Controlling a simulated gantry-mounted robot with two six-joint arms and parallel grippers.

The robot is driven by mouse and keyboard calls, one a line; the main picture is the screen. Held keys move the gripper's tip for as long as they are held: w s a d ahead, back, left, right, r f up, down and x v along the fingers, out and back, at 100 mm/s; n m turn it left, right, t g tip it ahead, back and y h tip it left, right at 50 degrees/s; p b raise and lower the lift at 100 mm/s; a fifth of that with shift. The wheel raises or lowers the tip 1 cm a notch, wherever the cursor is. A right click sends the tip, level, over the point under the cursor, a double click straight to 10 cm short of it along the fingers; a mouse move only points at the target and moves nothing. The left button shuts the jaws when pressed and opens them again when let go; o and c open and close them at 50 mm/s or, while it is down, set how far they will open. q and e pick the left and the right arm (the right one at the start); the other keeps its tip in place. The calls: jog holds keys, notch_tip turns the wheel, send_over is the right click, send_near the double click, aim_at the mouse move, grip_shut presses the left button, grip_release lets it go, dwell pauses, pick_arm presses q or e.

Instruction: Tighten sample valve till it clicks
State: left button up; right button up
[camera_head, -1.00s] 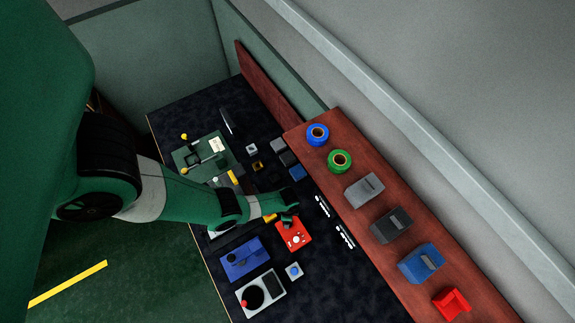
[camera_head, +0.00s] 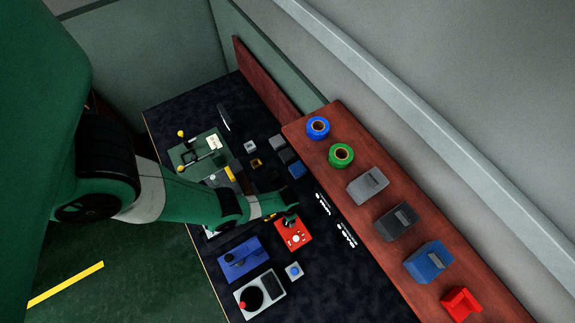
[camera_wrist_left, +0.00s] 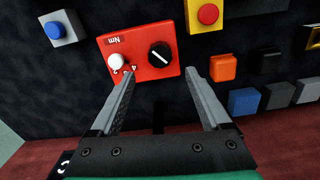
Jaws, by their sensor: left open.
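A red box (camera_head: 294,237) lies on the dark bench; it also shows in the left wrist view (camera_wrist_left: 141,70). It carries a white knob (camera_wrist_left: 117,62) and a black knob with a white pointer line (camera_wrist_left: 160,54), plus an upside-down "Nm" label. No part is legibly marked as the sample valve. My left gripper (camera_wrist_left: 160,78) is open and empty, its fingertips over the red box's near edge with the black knob between and just beyond them. In the head view my left gripper (camera_head: 289,216) hovers at the box's upper end. My right gripper is not in view.
A blue device (camera_head: 243,259), a grey unit with a round black opening (camera_head: 262,294) and a small blue-button box (camera_head: 294,271) stand nearby. A green panel (camera_head: 197,153) lies farther back. A reddish-brown shelf (camera_head: 345,185) with tape rolls and bins runs along the right.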

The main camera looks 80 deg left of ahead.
pick_arm(q)
notch_tip(320, 180, down, 9)
jog(key=b, duration=0.7)
jog(key=shift+r, duration=0.2)
jog(key=shift+r, duration=0.1)
jog(key=shift+c, duration=0.2)
grip_shut()
jog(key=shift+m, duration=2.1)
jog(key=shift+o, duration=0.2)
grip_release()
